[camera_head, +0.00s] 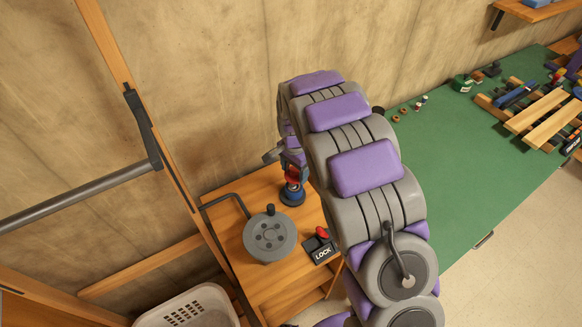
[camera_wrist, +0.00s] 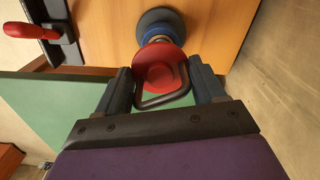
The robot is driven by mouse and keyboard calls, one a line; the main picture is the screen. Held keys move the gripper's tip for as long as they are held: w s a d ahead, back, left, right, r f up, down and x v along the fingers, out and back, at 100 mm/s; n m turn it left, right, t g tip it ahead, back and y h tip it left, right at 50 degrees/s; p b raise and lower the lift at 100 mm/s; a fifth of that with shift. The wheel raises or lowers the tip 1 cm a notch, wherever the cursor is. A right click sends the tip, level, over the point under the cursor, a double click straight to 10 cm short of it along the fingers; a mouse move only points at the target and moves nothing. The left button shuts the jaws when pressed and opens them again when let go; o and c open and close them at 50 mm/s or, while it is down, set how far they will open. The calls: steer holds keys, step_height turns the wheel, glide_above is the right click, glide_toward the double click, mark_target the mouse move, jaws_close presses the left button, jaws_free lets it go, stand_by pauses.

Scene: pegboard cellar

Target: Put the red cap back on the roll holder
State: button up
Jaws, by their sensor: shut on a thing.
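The red cap (camera_wrist: 158,62) is a round disc with a dark loop handle (camera_wrist: 165,101). My gripper (camera_wrist: 160,72) is shut on it, one finger at each side. A blue and grey holder (camera_wrist: 155,20), seemingly the roll holder, stands on the wooden table just beyond the cap. A pale band shows between the cap and the blue part; I cannot tell whether they touch. In the head view the holder (camera_head: 292,194) stands upright near the table's back, with the red cap (camera_head: 293,174) above it. My arm hides most of my gripper there.
A grey drum (camera_head: 269,236) with a black knob and a red-levered LOCK block (camera_head: 320,244) stand nearby on the wooden table (camera_head: 236,195). A white basket (camera_head: 188,308) is below left. A green bench (camera_head: 450,150) with scattered parts lies right.

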mark_target(292, 179)
steer(key=shift+f, duration=0.7)
steer(key=shift+s+a+f, duration=0.1)
steer(key=shift+a+f, duration=0.2)
steer(key=shift+f, duration=0.3)
steer(key=shift+a+f, duration=0.3)
steer(key=shift+f, duration=0.3)
steer(key=shift+d+f, duration=0.15)
steer(key=shift+d, duration=0.35)
steer(key=shift+a, duration=0.25)
steer(key=shift+f, duration=0.3)
steer(key=o, duration=1.1)
